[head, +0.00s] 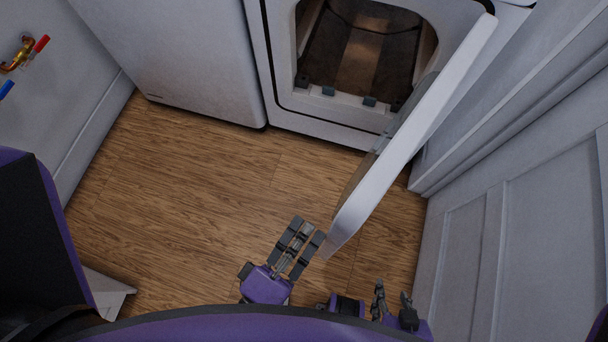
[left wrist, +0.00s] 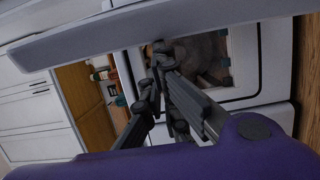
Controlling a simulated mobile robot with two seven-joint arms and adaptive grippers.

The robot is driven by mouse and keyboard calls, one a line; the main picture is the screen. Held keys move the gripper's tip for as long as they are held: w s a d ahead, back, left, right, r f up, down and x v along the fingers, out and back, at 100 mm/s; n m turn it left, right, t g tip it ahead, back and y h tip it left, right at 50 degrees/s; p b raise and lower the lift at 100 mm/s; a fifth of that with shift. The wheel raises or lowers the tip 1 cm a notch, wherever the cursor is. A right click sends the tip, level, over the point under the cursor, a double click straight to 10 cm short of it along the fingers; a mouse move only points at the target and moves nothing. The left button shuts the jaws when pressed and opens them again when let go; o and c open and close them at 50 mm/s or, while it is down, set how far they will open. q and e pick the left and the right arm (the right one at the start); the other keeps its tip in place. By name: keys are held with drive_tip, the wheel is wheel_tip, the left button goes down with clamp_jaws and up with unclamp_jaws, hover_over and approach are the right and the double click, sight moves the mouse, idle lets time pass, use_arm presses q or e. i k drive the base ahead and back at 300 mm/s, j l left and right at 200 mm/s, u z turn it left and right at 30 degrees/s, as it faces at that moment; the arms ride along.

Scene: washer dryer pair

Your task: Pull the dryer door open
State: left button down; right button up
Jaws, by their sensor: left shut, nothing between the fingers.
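The white dryer door (head: 410,140) stands swung wide open, seen nearly edge-on. The dryer (head: 285,60) shows its dark drum opening (head: 350,60) uncovered. My left gripper (head: 306,232) is shut and empty, beside the free end of the door, on its left; whether it touches the door is unclear. In the left wrist view its fingers (left wrist: 156,68) point toward the dryer opening (left wrist: 200,58), with the pale door (left wrist: 150,22) crossing above. My right gripper (head: 393,298) is low in the head view, right of the door's free end, its fingers apart and empty.
A white appliance (head: 185,60) stands left of the dryer. Panelled walls (head: 530,230) close in on the right. Red and blue taps (head: 25,52) are on the left wall. Wooden floor (head: 180,190) is clear in front of the appliances.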

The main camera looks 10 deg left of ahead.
sight(356, 210)
drive_tip(key=k+j, duration=0.35)
drive_tip(key=j+z, duration=0.6)
drive_tip(key=z, duration=0.2)
